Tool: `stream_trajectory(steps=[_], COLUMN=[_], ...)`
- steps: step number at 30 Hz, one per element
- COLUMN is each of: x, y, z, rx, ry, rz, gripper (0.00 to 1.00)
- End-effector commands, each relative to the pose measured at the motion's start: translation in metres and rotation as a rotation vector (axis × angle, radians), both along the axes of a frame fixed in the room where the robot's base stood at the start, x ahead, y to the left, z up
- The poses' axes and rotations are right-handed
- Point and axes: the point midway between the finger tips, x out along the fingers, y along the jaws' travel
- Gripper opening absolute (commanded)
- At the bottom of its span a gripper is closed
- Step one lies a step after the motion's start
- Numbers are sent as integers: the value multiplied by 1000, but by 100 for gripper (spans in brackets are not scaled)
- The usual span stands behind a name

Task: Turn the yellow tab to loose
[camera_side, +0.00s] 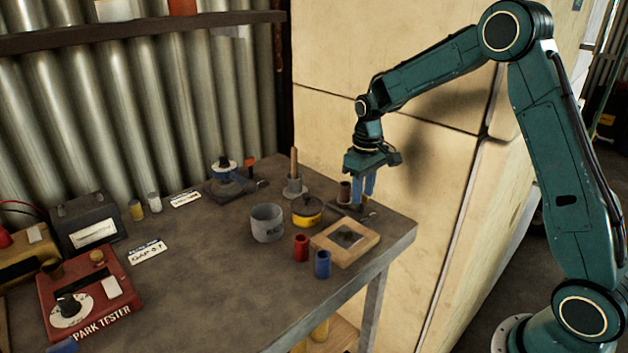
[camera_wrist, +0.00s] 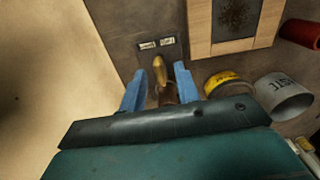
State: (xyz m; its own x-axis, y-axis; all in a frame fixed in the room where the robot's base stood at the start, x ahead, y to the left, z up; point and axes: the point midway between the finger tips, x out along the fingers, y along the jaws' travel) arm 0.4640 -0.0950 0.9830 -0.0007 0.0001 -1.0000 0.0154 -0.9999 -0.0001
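The yellow tab (camera_wrist: 159,66) is a brassy lever in the wrist view, on top of a brown cylindrical post (camera_wrist: 167,95). It points up the picture, towards two small pale labels (camera_wrist: 157,43) on a dark plate; their lettering is too small to read. My gripper (camera_wrist: 160,76) has its blue fingers apart, one on each side of the tab and post, with gaps visible. In the side view my gripper (camera_side: 365,188) points down over the bench's right corner, beside the brown post (camera_side: 344,192). The tab is not clear there.
A wooden framed pad (camera_side: 362,233), a yellow-banded tin (camera_side: 307,211), a grey cup (camera_side: 267,223) and red and blue cylinders (camera_side: 302,248) stand close by. A pale wall (camera_side: 440,150) is just behind the corner. The bench's middle front (camera_side: 210,290) is clear.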

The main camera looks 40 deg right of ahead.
Motion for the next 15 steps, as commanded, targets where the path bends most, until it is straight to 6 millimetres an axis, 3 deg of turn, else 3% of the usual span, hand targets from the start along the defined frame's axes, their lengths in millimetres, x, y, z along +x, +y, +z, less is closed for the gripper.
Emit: stream_trajectory(steps=[8,15], x=[1,1], y=[0,0], z=[25,64], rx=[-1,-1], ry=[-5,-6], rz=[0,0], gripper=[32,32])
